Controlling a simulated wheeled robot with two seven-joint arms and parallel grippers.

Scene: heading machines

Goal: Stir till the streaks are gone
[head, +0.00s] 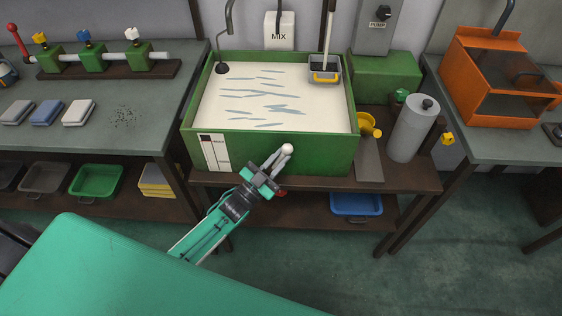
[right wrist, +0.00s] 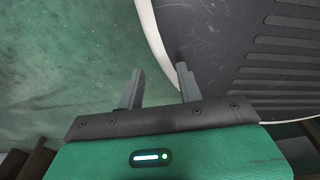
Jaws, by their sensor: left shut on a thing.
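A green tank (head: 270,143) on a bench holds white liquid (head: 300,118) with several grey-blue streaks across it. A grey strainer-like tool (head: 325,70) with a yellow edge and an upright pole stands at the tank's back right corner. A thin bent rod with a dark foot (head: 222,68) is at the back left corner. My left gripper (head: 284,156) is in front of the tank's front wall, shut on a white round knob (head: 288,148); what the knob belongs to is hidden. My right gripper (right wrist: 160,86) is open and empty, shown only in the right wrist view.
A MIX box (head: 279,32) and PUMP switch box (head: 378,20) are on the wall behind. A grey cylinder (head: 413,128) and a yellow funnel-like part (head: 368,124) stand right of the tank. Coloured valves (head: 92,58) sit on the left bench. An orange box (head: 493,78) is far right.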

